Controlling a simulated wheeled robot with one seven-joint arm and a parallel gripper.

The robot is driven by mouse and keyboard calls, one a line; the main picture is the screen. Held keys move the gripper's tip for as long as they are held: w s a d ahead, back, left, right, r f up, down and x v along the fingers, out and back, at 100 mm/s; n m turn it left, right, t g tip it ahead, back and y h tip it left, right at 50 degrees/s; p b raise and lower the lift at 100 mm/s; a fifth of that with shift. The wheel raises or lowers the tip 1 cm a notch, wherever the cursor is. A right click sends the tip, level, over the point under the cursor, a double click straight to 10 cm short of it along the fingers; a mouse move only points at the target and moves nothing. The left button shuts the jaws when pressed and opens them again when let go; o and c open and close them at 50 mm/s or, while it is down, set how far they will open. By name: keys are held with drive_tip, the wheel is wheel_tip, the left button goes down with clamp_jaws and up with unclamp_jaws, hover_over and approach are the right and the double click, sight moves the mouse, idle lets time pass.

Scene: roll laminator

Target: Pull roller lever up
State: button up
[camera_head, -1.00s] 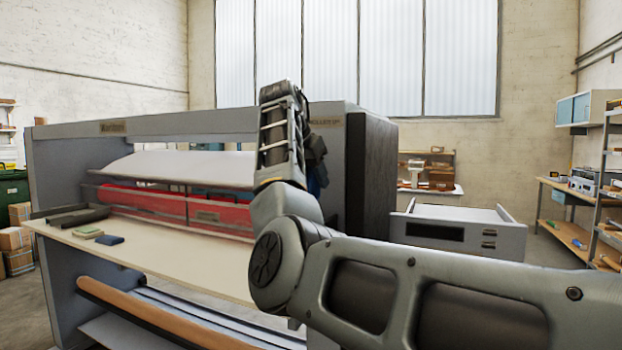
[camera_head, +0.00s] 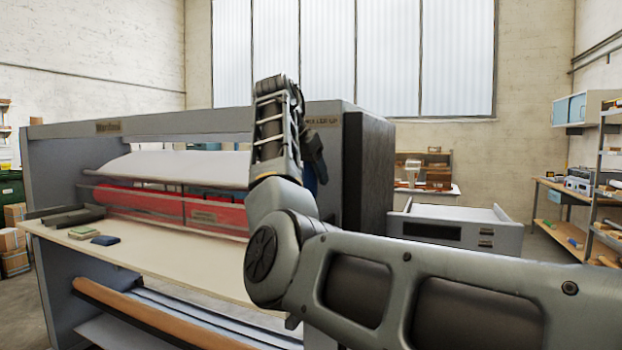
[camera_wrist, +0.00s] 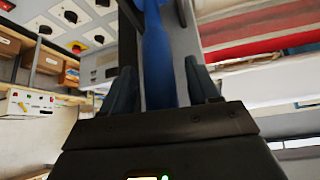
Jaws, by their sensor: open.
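The blue roller lever (camera_wrist: 158,60) runs down the middle of the wrist view, between the two dark fingers of my gripper (camera_wrist: 162,80). The fingers stand apart, one on each side of the lever. I cannot tell whether either finger touches it. In the head view a small strip of the blue lever (camera_head: 311,181) shows beside my arm, below the "ROLLER UP" label on the laminator (camera_head: 328,150). My gripper (camera_head: 315,160) is mostly hidden behind my wrist there.
The laminator's cream feed table (camera_head: 150,255) lies left of my arm, with red rollers (camera_head: 150,203) behind it. A small dark block (camera_head: 105,240) lies on the table. The wrist view shows a control panel (camera_wrist: 70,20) with knobs at upper left.

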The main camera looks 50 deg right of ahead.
drive_tip(key=b+v, duration=0.1)
drive_tip(key=v, duration=0.5)
drive_tip(key=shift+a+r, duration=0.2)
drive_tip(key=shift+r, duration=0.05)
idle(0.3)
